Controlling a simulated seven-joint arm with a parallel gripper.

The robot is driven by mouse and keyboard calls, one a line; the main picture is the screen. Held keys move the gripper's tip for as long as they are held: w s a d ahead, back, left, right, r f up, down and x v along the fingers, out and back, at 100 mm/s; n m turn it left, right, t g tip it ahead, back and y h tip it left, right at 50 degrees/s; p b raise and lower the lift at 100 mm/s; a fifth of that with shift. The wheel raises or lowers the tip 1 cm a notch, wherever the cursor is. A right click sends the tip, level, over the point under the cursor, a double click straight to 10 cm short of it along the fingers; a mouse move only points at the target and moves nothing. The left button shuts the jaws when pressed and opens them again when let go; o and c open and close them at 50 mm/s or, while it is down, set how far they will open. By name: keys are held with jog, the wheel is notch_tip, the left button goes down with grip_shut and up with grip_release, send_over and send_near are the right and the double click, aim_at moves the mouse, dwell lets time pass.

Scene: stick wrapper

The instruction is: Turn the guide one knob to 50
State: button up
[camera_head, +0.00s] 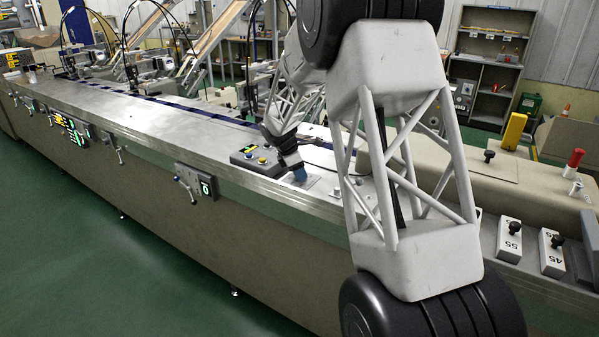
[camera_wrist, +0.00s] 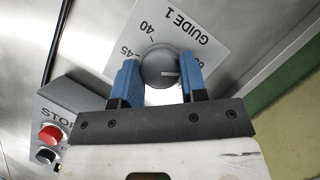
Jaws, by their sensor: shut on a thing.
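The guide one knob (camera_wrist: 159,67) is a round grey dial with a light pointer line. In the wrist view it sits between my gripper's (camera_wrist: 158,84) two blue fingers, which are shut on it from both sides. The pointer line points to the right in that view. The white label plate (camera_wrist: 210,32) reads GUIDE 1, with 40 and 45 at the knob's upper left. Another number on the right is partly hidden by the right finger. In the head view my gripper (camera_head: 299,174) is down at the machine's top, and I cannot make out the knob there.
In the wrist view a STOP box with a red button (camera_wrist: 50,135) and a black button (camera_wrist: 46,156) stands lower left. In the head view a grey control box (camera_head: 255,158) is left of my gripper.

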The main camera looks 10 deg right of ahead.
jog(key=m, duration=0.2)
jog(key=m+g, duration=0.1)
jog(key=m, duration=0.1)
jog(key=shift+w+g, duration=0.1)
jog(key=shift+g, duration=0.2)
jog(key=m+g+y, duration=0.1)
jog(key=m, duration=0.2)
jog(key=shift+d, duration=0.1)
jog(key=m+g+y, duration=0.1)
jog(key=m, duration=0.2)
jog(key=shift+m, duration=0.4)
jog(key=m+y, duration=0.1)
jog(key=m, duration=0.2)
jog(key=shift+w+d+m+g, duration=0.1)
jog(key=shift+m+g, duration=0.2)
jog(key=m+y, duration=0.1)
jog(key=m, duration=0.2)
jog(key=m+y, duration=0.2)
jog(key=m, duration=0.2)
jog(key=shift+d, duration=0.1)
jog(key=m+y, duration=0.1)
jog(key=m, duration=0.3)
jog(key=shift+t, duration=0.4)
jog(key=m+t+y, duration=0.1)
jog(key=m, duration=0.3)
jog(key=shift+d, duration=0.1)
jog(key=shift+y, duration=0.3)
